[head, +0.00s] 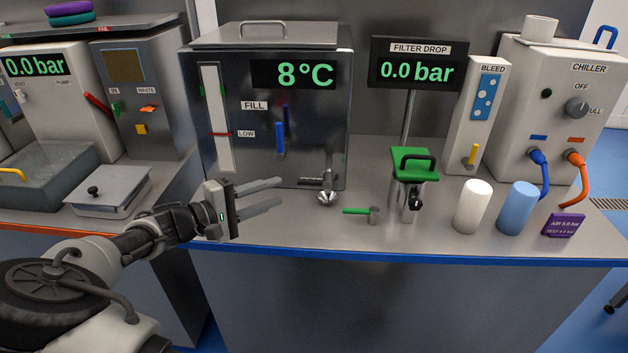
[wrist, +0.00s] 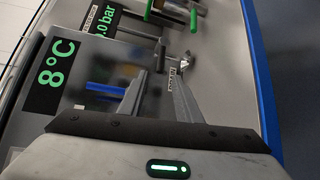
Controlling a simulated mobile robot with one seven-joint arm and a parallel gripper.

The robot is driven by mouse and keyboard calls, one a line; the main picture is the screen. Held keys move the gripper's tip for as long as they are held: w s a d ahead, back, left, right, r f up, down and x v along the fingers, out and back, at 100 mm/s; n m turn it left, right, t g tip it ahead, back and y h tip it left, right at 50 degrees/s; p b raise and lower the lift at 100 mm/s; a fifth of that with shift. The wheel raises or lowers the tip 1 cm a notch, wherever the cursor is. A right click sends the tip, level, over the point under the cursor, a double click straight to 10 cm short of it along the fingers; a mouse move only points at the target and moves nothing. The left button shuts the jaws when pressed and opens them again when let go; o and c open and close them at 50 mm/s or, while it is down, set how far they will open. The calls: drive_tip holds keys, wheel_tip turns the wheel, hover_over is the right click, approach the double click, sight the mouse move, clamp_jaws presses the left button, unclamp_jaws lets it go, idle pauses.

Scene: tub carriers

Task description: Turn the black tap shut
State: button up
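A tap with a small black handle (head: 328,180) sticks out low on the right of the steel tank's front. In the wrist view a dark handle (wrist: 160,55) shows just beyond the fingertips. My gripper (head: 281,193) is open and empty, left of the tap and pointing at it, with a gap between. In the wrist view the two fingers (wrist: 158,76) are spread, with nothing between them. A small label beside the tap is too small to read.
The steel tank (head: 225,160) reads 8°C and has a blue lever (head: 280,138) left of the tap. Right stand a green-handled piece (head: 357,211), a green-topped filter unit (head: 414,165), a white cup (head: 472,207) and a blue cup (head: 517,208). The front bench strip is clear.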

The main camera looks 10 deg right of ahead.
sight(306, 181)
drive_tip(key=b+x, duration=0.2)
drive_tip(key=x, duration=1.2)
clamp_jaws()
